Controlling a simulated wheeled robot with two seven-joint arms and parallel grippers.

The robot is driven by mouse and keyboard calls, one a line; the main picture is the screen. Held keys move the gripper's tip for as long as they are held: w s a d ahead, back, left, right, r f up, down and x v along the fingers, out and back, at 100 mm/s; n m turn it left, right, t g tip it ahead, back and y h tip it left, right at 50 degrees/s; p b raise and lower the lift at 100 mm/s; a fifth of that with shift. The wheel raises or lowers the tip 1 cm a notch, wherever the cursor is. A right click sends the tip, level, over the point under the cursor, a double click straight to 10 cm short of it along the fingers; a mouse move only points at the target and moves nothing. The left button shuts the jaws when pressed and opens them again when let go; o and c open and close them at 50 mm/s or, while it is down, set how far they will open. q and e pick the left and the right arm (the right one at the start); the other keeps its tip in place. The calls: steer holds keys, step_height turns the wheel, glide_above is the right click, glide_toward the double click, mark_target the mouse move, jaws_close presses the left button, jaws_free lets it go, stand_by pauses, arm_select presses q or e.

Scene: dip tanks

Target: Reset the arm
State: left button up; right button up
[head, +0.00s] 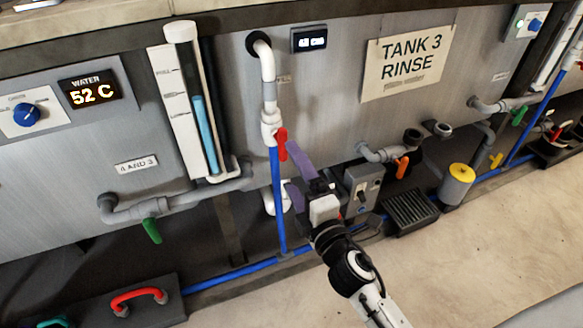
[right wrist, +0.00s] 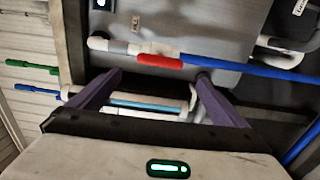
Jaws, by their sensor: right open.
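My right gripper (head: 294,172) is in front of the Tank 3 panel, with its purple fingers spread apart and nothing between them. In the right wrist view its open fingers (right wrist: 159,75) point toward a pipe with a red valve lever (right wrist: 160,60). The red lever (head: 281,143) sits on the white and blue upright pipe (head: 277,195). In the head view one fingertip is close beside the lever; I cannot tell whether they touch. My left gripper is not in view.
A grey switch box (head: 362,188) stands right of my gripper, near a black grate (head: 411,209) and a yellow-topped cylinder (head: 458,183). A sight tube (head: 190,105) is on the left. A red handle (head: 138,297) lies lower left. The floor at right is clear.

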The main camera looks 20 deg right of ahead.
stand_by(0.4)
steer(key=s+a+f+m+g+y+p, duration=0.1)
steer(key=s+f+m+g+p, duration=0.3)
steer(key=s, duration=0.7)
steer(key=s+a+f+m+g+y+p, duration=0.1)
steer(key=s+f+m+g+p, duration=0.4)
steer(key=s+f+m, duration=0.4)
steer(key=s+m, duration=0.3)
steer(key=shift+s+a, duration=0.25)
steer(key=shift+a, duration=0.05)
stand_by(5.0)
